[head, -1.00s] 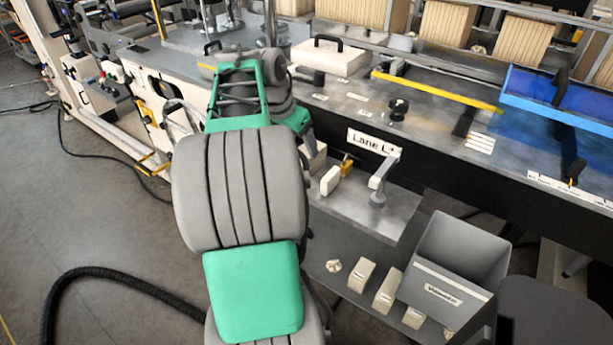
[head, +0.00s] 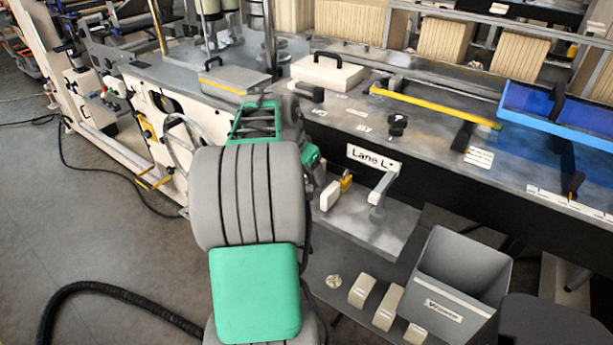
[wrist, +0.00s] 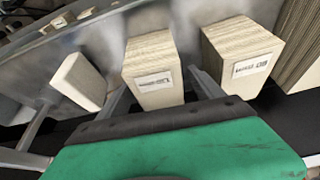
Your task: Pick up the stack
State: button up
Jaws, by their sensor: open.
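In the wrist view a pale stack with fine layered edges and a white label (wrist: 155,70) stands in front of my gripper (wrist: 160,80). The gripper is open, with one grey finger to the left of this stack and one to its right. I cannot tell whether either finger touches it. A second, similar labelled stack (wrist: 242,55) stands just right of the right finger. In the head view my grey and green arm hides the gripper and the spot where it works.
A plain pale block (wrist: 78,82) lies left of the fingers. A grey bin (head: 460,275) and several small pale blocks (head: 363,290) sit on the lower shelf. A Lane sign (head: 373,160) marks the bench edge. A blue tray (head: 555,115) is at the right.

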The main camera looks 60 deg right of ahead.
jog(key=shift+f, duration=0.15)
jog(key=c, duration=1.6)
jog(key=shift+o, duration=0.2)
